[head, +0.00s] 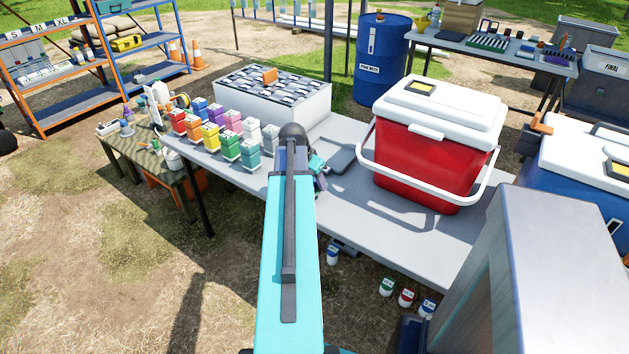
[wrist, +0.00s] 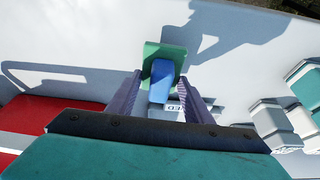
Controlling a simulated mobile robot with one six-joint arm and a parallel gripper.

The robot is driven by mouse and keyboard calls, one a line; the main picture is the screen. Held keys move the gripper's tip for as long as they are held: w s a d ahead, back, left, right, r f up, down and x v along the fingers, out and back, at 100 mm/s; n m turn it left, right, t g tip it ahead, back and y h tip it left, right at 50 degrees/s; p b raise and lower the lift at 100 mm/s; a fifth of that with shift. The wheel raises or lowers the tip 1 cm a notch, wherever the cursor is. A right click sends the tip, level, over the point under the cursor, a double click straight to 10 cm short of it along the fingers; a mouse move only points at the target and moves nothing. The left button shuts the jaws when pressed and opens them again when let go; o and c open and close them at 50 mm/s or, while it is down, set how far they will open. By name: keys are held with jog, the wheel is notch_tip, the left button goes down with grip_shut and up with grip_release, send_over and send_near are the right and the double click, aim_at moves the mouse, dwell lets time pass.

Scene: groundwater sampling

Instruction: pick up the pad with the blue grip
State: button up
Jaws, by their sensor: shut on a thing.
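In the wrist view, the pad (wrist: 173,52) is a flat green piece with a blue grip (wrist: 160,72) on it. My gripper (wrist: 160,78) has its two purple fingers on either side of the blue grip and is shut on it. I cannot tell whether the pad touches the grey surface or is just above it. A small label with dark letters (wrist: 176,107) shows partly below the grip. In the head view, my arm hides most of the gripper and the pad, over the grey table (head: 345,205).
A red cooler (head: 425,150) with a white lid stands right of my arm. Several coloured bottles (head: 229,145) stand left of it. A white bin with a divided top (head: 290,105) is behind. A blue barrel (head: 381,60) stands farther back.

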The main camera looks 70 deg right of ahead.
jog(key=a, duration=0.2)
jog(key=s+a, duration=0.1)
jog(key=a, duration=0.1)
jog(key=s+a+b, duration=0.1)
jog(key=a, duration=0.1)
jog(key=shift+s+r, duration=0.2)
jog(key=shift+r, duration=0.05)
jog(key=shift+s+a+f+b, duration=0.1)
jog(key=shift+a+b, duration=0.3)
jog(key=shift+s+a+b, duration=0.25)
jog(key=shift+a+b, duration=0.25)
jog(key=shift+a, duration=0.15)
jog(key=shift+d+b, duration=0.1)
jog(key=shift+b, duration=1.1)
jog(key=b, duration=0.8)
jog(key=a+b, duration=0.1)
jog(key=b, duration=0.8)
jog(key=shift+s+a, duration=0.3)
jog(key=shift+a, duration=0.05)
jog(key=shift+s+a+r+b, duration=0.1)
jog(key=shift+a+r+b, duration=0.15)
jog(key=shift+b, duration=0.55)
jog(key=shift+s+a+b, duration=0.1)
jog(key=shift+a+b, duration=0.15)
jog(key=shift+b, duration=0.6)
